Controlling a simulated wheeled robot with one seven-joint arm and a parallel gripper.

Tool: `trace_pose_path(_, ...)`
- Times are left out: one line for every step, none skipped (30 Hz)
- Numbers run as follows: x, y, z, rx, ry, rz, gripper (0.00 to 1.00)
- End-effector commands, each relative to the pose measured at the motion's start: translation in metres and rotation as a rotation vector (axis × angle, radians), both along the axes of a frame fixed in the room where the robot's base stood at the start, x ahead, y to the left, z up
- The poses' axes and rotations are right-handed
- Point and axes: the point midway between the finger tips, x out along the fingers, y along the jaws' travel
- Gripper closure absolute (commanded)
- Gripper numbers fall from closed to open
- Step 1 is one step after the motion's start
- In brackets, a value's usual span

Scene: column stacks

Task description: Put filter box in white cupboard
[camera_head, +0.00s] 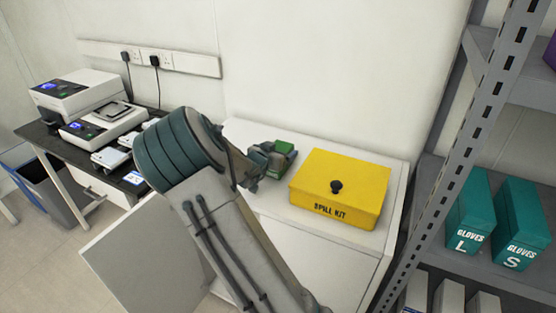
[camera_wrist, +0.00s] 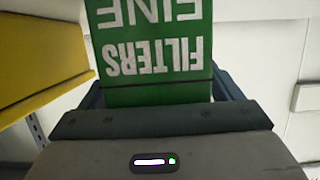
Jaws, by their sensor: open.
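The filter box (camera_head: 283,148) is green with white "FILTERS FINE" lettering. It is at the back left of the white cupboard's top (camera_head: 245,132); the wrist view shows the box (camera_wrist: 150,55) close up, its text upside down. My gripper (camera_head: 268,161) is at the box, with its open fingers on either side of it. In the wrist view the gripper (camera_wrist: 160,92) has a dark finger at each side of the box. I cannot tell whether they touch it. A cupboard door (camera_head: 135,245) stands open at lower left. My arm hides much of the cupboard's front and its inside.
A yellow spill kit box (camera_head: 340,188) stands on the cupboard top, right of my gripper. A grey metal rack (camera_head: 470,140) with teal glove boxes (camera_head: 472,212) is at the right. A dark bench (camera_head: 40,135) with instruments is at the left, near bins (camera_head: 50,190).

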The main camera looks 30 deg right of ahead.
Motion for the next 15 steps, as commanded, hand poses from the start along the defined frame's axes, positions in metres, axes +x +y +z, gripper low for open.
trace_pose_path(0.0009, -0.0011, -0.0009, -0.001, 0.001, 0.0, 0.15)
trace_pose_path(0.0011, -0.0012, -0.0009, -0.001, 0.001, 0.0, 0.15)
trace_pose_path(0.0011, -0.0011, -0.0009, 0.0, 0.001, 0.001, 0.15)
trace_pose_path(0.0011, -0.0011, -0.0009, 0.0, 0.001, 0.001, 0.15)
trace_pose_path(0.001, -0.001, -0.0009, 0.0, 0.001, 0.001, 0.15)
trace_pose_path(0.001, -0.0009, -0.0008, 0.0, 0.001, 0.001, 0.15)
trace_pose_path(0.001, -0.0009, -0.0008, 0.0, 0.001, 0.001, 0.17)
trace_pose_path(0.0009, -0.0008, -0.0008, 0.0, 0.001, 0.001, 0.26)
trace_pose_path(0.0009, -0.0008, -0.0008, 0.0, 0.001, 0.001, 0.37)
trace_pose_path(0.0009, -0.0009, -0.0007, 0.0, 0.001, 0.001, 0.45)
trace_pose_path(0.0008, -0.0008, -0.0008, 0.001, 0.0, 0.001, 0.53)
trace_pose_path(0.0008, -0.0008, -0.0008, 0.001, 0.0, 0.001, 0.65)
trace_pose_path(0.0009, -0.0008, -0.0007, 0.001, 0.0, 0.001, 0.65)
trace_pose_path(0.0009, -0.0008, -0.0007, 0.001, 0.0, 0.001, 0.65)
trace_pose_path(0.0009, -0.0009, -0.0004, 0.0, 0.0, 0.001, 0.69)
